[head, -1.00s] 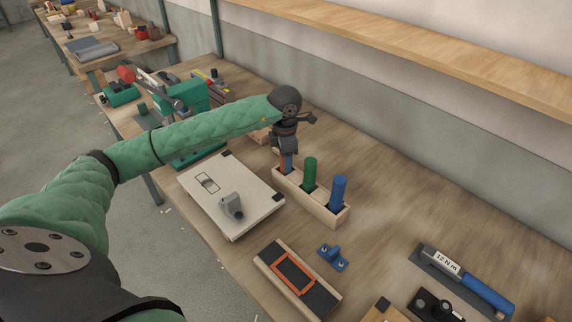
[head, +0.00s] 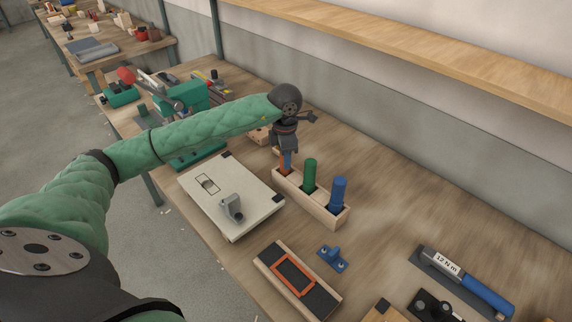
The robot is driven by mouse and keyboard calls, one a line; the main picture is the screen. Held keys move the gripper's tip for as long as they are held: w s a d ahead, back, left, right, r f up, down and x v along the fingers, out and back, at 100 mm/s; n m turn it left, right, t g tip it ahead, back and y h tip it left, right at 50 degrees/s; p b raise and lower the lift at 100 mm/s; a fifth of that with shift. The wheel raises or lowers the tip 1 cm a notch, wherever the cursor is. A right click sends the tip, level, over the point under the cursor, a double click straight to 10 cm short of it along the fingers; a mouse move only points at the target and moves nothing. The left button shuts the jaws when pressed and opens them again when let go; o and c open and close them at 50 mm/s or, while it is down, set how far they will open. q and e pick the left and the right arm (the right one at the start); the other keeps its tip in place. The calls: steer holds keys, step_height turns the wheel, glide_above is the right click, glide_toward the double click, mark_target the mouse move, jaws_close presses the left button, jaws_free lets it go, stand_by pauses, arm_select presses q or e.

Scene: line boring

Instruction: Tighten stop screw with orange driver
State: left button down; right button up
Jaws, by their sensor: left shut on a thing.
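A green driver (head: 310,174) and a blue driver (head: 338,193) stand upright in the same rack. A pale board (head: 252,206) to the left of the rack carries a grey bracket (head: 232,208). I cannot make out the stop screw. My right gripper is not in view.
A blue bracket (head: 332,258) and a wooden tray with an orange frame (head: 293,273) lie in front. A torque wrench labelled 12 N m (head: 466,282) is at the right. A green vise (head: 184,97) stands at the left back. The bench right of the rack is clear.

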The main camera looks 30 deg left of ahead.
arm_select(q)
steer(key=shift+r+p, duration=0.4)
steer(key=shift+r, duration=3.2)
